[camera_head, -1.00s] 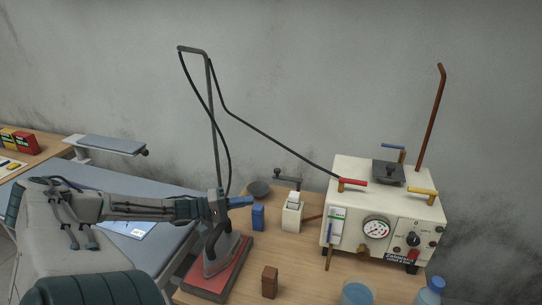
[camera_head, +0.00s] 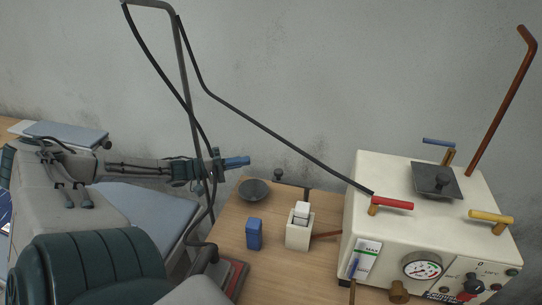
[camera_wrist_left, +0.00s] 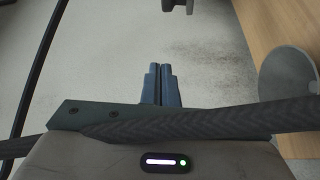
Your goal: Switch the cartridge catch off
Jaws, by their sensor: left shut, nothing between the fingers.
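The cream machine (camera_head: 400,230) stands on the right of the wooden table. It has a red lever (camera_head: 392,203), a yellow lever (camera_head: 491,217) and a blue lever (camera_head: 438,142) on top, and a gauge (camera_head: 422,266) and dark knob (camera_head: 473,283) in front. I cannot tell which part is the cartridge catch. My left gripper (camera_head: 246,161) is shut and empty, left of the machine and well apart from it. Its blue fingers also show together in the left wrist view (camera_wrist_left: 161,72). My right gripper is out of view.
A grey stand pole (camera_head: 190,80) with a black hose rises close to my left gripper. A tall brown rod (camera_head: 500,100) rises behind the machine.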

